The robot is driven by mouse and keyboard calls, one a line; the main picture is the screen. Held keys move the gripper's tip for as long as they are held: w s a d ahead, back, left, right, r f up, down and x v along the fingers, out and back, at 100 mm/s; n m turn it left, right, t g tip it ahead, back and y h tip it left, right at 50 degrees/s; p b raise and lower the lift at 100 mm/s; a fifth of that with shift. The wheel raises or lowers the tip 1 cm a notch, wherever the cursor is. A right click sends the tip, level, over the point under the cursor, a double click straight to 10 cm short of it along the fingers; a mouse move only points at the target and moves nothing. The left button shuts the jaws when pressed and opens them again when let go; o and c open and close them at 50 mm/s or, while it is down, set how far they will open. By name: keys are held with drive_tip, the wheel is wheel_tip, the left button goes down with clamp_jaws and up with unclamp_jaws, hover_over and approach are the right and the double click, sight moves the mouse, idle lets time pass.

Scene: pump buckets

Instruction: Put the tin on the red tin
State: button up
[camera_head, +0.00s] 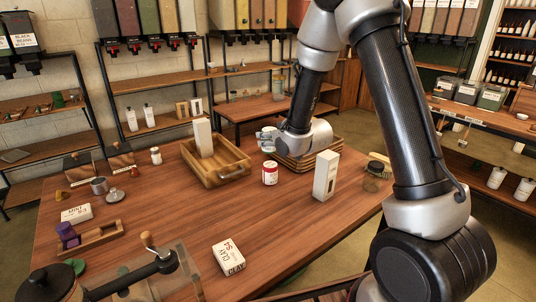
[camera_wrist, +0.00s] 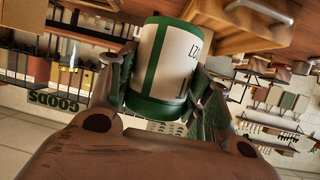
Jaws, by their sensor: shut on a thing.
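In the wrist view, my gripper (camera_wrist: 166,75) is shut on a white tin with green bands (camera_wrist: 168,62), one finger on each side. In the head view the held tin is small and mostly hidden by the gripper. It is apart from the red tin, as far as I can tell.
A wooden tray (camera_head: 222,180) holding a white carton (camera_head: 203,137) lies left of the red tin. A tall white carton (camera_head: 326,176) stands to the right, with a brush (camera_head: 378,165) beyond. A clay box (camera_head: 228,257) lies in front. The table's middle is clear.

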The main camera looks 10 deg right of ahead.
sight(270, 151)
drive_tip(key=shift+f, duration=2.75)
drive_tip(key=o, duration=1.1)
drive_tip(key=shift+f, duration=0.1)
